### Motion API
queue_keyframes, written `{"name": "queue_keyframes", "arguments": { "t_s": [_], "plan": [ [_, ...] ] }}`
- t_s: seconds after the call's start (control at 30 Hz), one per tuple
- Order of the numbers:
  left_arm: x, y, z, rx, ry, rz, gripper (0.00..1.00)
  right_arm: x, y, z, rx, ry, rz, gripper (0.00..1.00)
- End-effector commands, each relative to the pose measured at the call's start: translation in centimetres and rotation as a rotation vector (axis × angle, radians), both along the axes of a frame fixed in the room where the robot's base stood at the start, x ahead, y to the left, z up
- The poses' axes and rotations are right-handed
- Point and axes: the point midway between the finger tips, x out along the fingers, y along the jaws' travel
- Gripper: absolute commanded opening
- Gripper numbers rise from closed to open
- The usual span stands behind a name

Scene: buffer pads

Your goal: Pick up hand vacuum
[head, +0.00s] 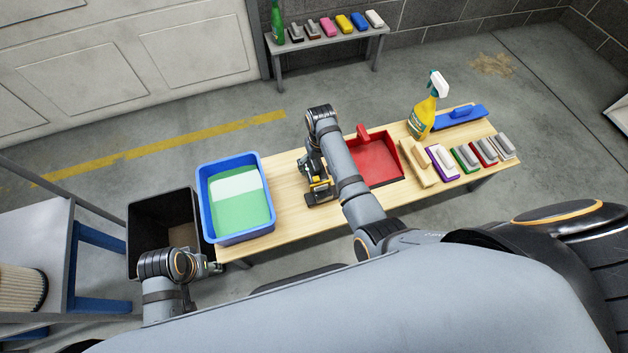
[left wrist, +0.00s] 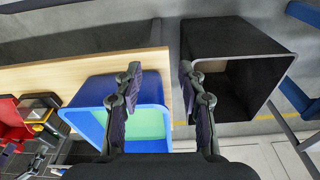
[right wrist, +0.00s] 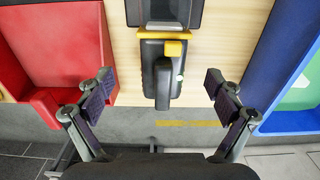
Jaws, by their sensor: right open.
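The hand vacuum (right wrist: 163,72) is black with a yellow button and lies on the wooden table. In the head view the hand vacuum (head: 319,195) is partly hidden by my right gripper (head: 314,174). In the right wrist view my right gripper (right wrist: 160,93) is open, with one finger on each side of the vacuum's handle end. The fingers stand apart from it and hold nothing. The vacuum's far end is cut off at the top of that view. My left gripper (left wrist: 159,98) is open and empty, near the table's left end.
A blue tub (head: 205,205) with green contents stands left of the vacuum, and a red dustpan (head: 385,160) stands right of it. A black bin (head: 140,215) is beyond the table's left end. A yellow spray bottle (head: 424,112) and several brushes fill the table's right end.

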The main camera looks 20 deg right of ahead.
Motion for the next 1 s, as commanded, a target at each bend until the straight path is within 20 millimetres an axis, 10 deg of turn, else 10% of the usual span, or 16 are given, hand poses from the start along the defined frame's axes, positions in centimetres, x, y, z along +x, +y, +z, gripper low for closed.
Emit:
{"name": "queue_keyframes", "arguments": {
  "t_s": [0.7,1.0],
  "plan": [
    [1.1,-2.3,-4.9,-0.094,-0.235,-0.001,0.40,0.5,0.6,-9.5,-0.001,0.003,0.000,0.92],
    [1.3,-2.4,-4.8,-0.101,-0.264,0.002,0.40,0.5,0.6,-9.8,0.000,0.000,-0.001,0.92]
  ]
}}
